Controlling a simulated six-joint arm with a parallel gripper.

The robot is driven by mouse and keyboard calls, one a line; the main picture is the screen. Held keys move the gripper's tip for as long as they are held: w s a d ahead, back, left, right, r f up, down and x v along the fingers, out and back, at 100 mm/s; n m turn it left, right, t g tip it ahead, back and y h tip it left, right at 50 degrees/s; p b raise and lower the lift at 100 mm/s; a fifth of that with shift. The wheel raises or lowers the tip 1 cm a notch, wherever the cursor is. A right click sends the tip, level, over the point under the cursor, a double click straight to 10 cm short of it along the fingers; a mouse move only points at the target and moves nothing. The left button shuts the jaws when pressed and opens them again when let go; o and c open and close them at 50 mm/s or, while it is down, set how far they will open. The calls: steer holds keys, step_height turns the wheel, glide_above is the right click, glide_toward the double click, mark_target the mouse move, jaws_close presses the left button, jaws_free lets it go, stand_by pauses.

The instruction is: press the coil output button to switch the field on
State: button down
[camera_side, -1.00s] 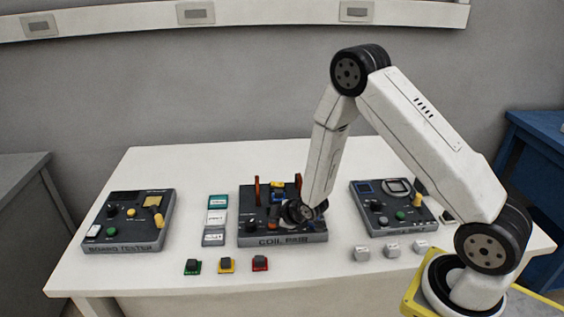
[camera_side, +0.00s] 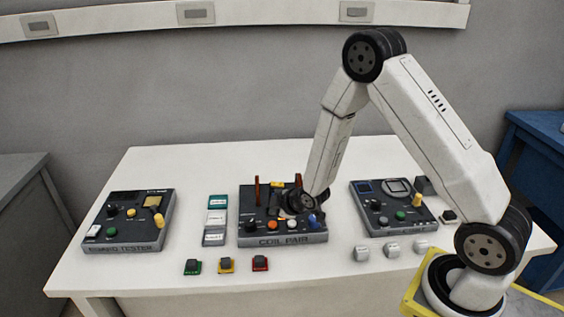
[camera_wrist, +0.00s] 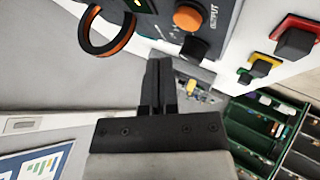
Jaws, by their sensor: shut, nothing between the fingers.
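The dark coil pair unit (camera_side: 262,242) sits at the middle of the white table, with two upright reddish-brown coils at its back. Its orange button (camera_side: 272,225) shows on the top face. In the wrist view the orange button (camera_wrist: 188,17) stands beside a label ending in "PUT", partly cut off. My gripper (camera_wrist: 158,66) is shut and empty, its fingers to the left of the orange button in that view. In the side view my gripper (camera_side: 296,203) is over the back right part of the unit, its tips hard to make out. Contact with the unit cannot be told.
A black knob (camera_side: 250,227) and a blue knob (camera_side: 313,218) flank the orange button. One coil (camera_wrist: 107,36) rises near my fingers in the wrist view. A board tester (camera_side: 120,246) stands left, another instrument (camera_side: 425,229) right.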

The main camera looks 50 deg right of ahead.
steer(key=shift+r, duration=1.5)
stand_by(0.5)
